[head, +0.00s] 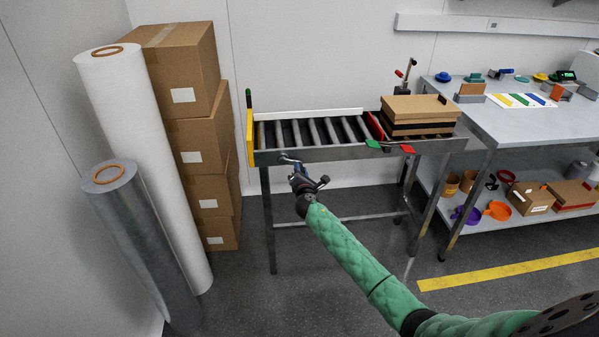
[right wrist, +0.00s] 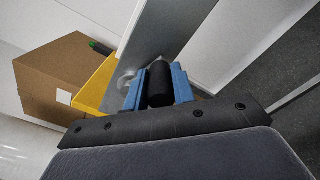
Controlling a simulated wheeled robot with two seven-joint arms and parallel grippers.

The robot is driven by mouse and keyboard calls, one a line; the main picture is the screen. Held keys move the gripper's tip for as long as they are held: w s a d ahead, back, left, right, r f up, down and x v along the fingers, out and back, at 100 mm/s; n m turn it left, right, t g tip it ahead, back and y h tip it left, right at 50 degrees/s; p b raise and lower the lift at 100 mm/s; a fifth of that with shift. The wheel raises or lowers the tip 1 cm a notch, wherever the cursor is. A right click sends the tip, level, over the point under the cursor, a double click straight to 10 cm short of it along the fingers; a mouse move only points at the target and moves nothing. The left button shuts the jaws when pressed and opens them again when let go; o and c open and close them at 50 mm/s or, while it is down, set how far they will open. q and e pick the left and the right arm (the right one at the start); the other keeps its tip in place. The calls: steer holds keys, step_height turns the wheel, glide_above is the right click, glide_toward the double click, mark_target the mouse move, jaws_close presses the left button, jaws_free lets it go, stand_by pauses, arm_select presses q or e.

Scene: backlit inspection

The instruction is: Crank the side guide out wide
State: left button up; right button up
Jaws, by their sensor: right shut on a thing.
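The roller conveyor (head: 330,153) stands against the back wall. A long white rail, seemingly the side guide (head: 310,114), runs along its far edge, apart from the near frame. A crank (head: 290,159) sits at the conveyor's near side, toward the left end. My right gripper (head: 298,175) is at this crank, low in front of the frame. In the right wrist view, the blue fingers (right wrist: 160,88) are shut on the black crank handle (right wrist: 160,82), one on each side. The round metal hub of the crank shows just left of the fingers. My left gripper is not in view.
A yellow end plate (head: 250,138) closes the conveyor's left end. Flat cardboard boxes (head: 418,108) lie at its right end, beside a red stop (head: 375,126). Stacked cartons (head: 195,130) and wrapped rolls (head: 140,150) stand left. A steel bench (head: 530,125) stands right.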

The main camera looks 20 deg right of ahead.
steer(key=shift+a, duration=0.15)
step_height(320, 180, up, 4)
steer(key=p, duration=0.3)
steer(key=shift+f, duration=0.35)
steer(key=r, duration=0.1)
steer(key=a+p, duration=0.1)
steer(key=r+p, duration=0.1)
steer(key=shift+w+a+r, duration=0.25)
steer(key=shift+a+r, duration=0.05)
steer(key=shift+r, duration=0.05)
